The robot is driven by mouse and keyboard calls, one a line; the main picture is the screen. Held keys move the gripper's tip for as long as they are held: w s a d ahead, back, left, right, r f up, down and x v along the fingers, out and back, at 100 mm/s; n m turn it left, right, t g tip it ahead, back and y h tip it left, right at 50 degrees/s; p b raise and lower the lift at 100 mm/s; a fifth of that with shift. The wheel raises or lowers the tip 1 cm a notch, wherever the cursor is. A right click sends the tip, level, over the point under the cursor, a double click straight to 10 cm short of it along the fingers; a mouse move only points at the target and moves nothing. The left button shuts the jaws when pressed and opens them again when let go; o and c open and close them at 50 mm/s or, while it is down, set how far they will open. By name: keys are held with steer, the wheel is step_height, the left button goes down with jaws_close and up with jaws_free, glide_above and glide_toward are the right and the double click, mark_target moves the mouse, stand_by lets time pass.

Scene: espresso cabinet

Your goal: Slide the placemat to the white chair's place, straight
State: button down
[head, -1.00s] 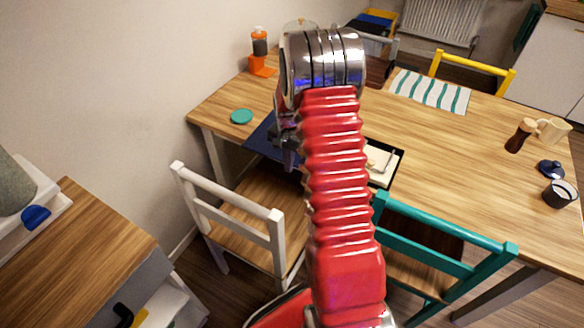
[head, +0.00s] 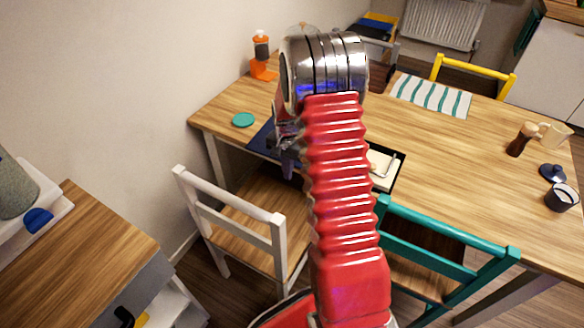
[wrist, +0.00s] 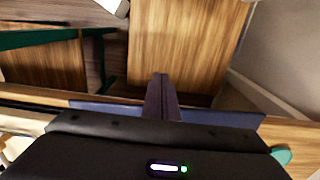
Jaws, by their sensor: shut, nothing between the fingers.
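A dark blue placemat (head: 262,138) lies on the wooden table at the edge behind the white chair (head: 235,220). My arm hides its right part in the head view. In the wrist view the placemat (wrist: 215,116) shows as a blue strip on both sides of my fingers. My gripper (head: 288,168) is shut and empty, at the placemat's front edge by the chair side of the table. In the wrist view my gripper (wrist: 162,82) points out past the table edge over the chair seat. I cannot tell whether the fingers touch the placemat.
A black tray (head: 398,173) with a pale item lies right of my arm, behind the teal chair (head: 450,240). A turquoise coaster (head: 243,120) lies left of the placemat. A striped mat (head: 432,95) lies before the yellow chair (head: 472,72).

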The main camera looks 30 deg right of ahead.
step_height(320, 180, up, 10)
steer(key=shift+s+a, duration=0.15)
steer(key=shift+a, duration=0.2)
